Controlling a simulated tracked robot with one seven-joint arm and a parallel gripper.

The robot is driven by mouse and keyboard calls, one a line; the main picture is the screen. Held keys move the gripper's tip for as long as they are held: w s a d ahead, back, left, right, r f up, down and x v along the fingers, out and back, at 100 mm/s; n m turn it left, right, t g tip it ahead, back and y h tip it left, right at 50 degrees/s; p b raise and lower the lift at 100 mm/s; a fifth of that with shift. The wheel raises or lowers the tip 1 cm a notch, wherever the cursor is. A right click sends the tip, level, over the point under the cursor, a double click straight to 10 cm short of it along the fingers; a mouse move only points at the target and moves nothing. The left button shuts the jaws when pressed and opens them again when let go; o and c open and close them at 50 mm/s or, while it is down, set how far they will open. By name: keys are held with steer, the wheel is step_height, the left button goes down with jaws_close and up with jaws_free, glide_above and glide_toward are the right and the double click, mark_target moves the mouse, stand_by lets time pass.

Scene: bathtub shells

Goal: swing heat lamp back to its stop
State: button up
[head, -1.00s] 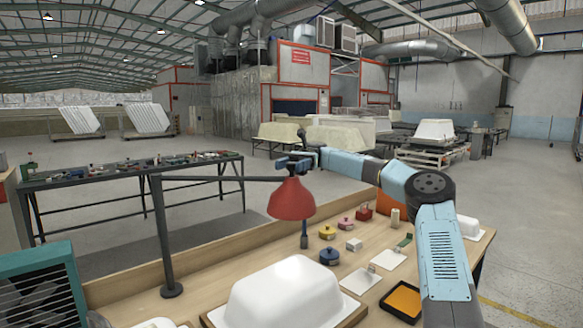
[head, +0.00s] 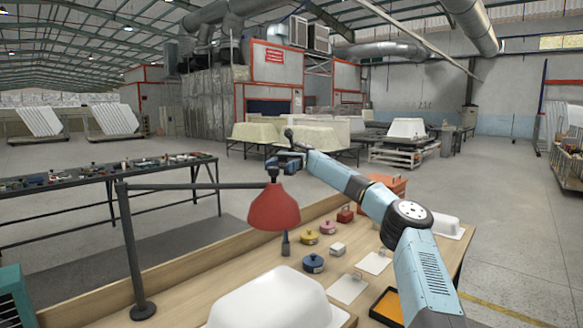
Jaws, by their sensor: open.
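The heat lamp has a red conical shade (head: 273,208) hung from the end of a dark horizontal arm (head: 195,186). That arm runs left to an upright dark post (head: 130,245) with a round foot on the bench. My gripper (head: 279,162) is open, at the top of the shade by the arm's end. Whether its fingers touch the lamp I cannot tell. A short dark upright (head: 286,243) shows just below the shade, its upper part hidden. I cannot make out which part is the stop.
A white tub-shaped shell (head: 270,302) lies on the wooden bench below the lamp. Small pots, blue (head: 313,263), yellow (head: 309,237) and pink (head: 328,227), stand to the right. A black-edged orange tray (head: 388,306) is at the front right. A dark table (head: 110,185) stands behind.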

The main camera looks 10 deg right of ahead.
steer(key=shift+w+d, duration=0.2)
steer(key=shift+d, duration=0.25)
